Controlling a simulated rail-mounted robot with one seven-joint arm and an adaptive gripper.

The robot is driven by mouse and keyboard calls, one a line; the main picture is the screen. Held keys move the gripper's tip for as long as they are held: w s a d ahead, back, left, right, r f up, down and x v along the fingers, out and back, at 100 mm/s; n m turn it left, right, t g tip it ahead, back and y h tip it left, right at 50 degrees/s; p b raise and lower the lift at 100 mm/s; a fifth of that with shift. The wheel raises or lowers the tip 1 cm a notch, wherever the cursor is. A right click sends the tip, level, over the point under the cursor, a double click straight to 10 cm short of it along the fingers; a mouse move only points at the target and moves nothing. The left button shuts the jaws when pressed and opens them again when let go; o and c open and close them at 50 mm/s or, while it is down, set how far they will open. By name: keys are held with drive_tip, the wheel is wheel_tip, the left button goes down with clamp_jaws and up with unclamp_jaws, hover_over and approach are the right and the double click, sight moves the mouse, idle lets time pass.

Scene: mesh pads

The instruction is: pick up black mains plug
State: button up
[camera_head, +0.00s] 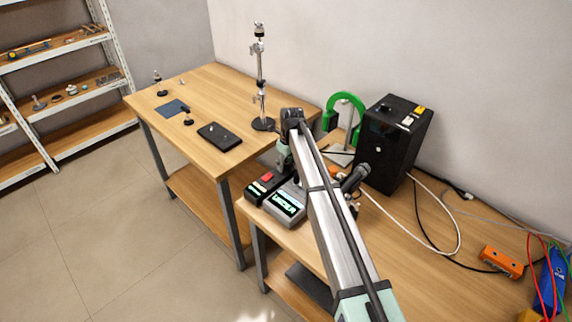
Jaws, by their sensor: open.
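The black mains plug is hard to make out. A small dark piece (467,195) at a cable end near the wall, on the right workbench, may be it, but it is too small to be sure. My arm reaches up from the bottom of the picture over that bench and bends down at a dark joint. The small dark piece lies well to the right of the bend of my arm.
A black box (394,145) and a green horseshoe-shaped object (344,110) stand at the back of the bench. Meters with lit displays (285,205) are left of my arm. Loose cables (428,232), an orange block (502,262) and a blue device (549,280) lie right.

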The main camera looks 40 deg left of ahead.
clamp_jaws()
drive_tip(key=shift+r, duration=0.1)
wheel_tip(320, 180, up, 24)
drive_tip(key=b, duration=0.2)
idle(1.3)
